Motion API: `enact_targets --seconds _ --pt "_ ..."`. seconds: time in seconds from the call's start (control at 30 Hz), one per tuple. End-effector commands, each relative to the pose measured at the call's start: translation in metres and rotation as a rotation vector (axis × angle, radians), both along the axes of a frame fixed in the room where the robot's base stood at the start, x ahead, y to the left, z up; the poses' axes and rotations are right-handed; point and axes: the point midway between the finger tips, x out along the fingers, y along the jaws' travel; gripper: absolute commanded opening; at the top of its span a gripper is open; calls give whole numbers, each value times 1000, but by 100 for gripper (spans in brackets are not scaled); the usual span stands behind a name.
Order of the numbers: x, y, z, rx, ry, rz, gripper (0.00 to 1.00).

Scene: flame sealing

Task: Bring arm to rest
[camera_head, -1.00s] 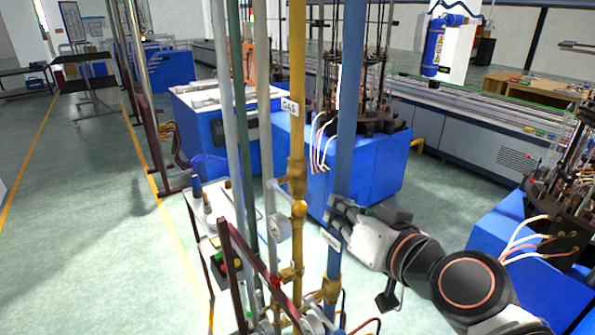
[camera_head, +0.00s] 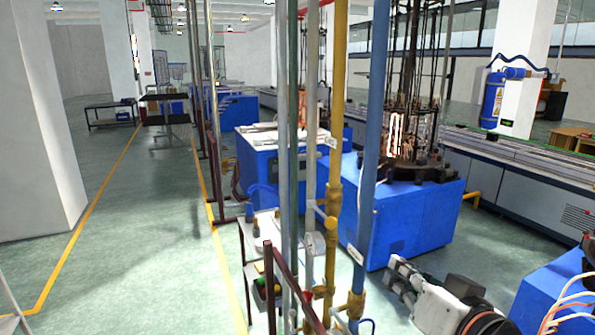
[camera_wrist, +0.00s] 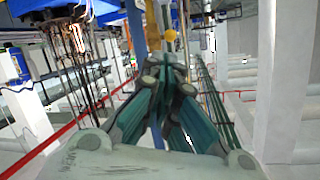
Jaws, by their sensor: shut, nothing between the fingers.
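My gripper (camera_head: 396,272) is at the lower right in the head view, beside the blue vertical pipe (camera_head: 371,150) and apart from it. The rest of my arm runs off the bottom right edge. In the wrist view my gripper's fingers (camera_wrist: 166,72) point away from the camera and come together at their tips. They are shut with nothing between them. The wrist picture looks tilted or upside down.
Blue, yellow (camera_head: 336,150) and grey pipes stand left of my gripper. A blue machine (camera_head: 415,215) stands behind it, and another blue machine (camera_head: 555,290) is at the right edge. A small side table (camera_head: 243,235) is left of the pipes. The left floor is open.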

Motion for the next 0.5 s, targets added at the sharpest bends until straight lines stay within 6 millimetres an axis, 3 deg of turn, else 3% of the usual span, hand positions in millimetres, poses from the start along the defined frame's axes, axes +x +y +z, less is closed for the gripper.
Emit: enact_targets --seconds 0.3,0.5 --pt "-2 7 -42 -35 55 35 0" --pt "-6 12 -82 -72 116 64 0"
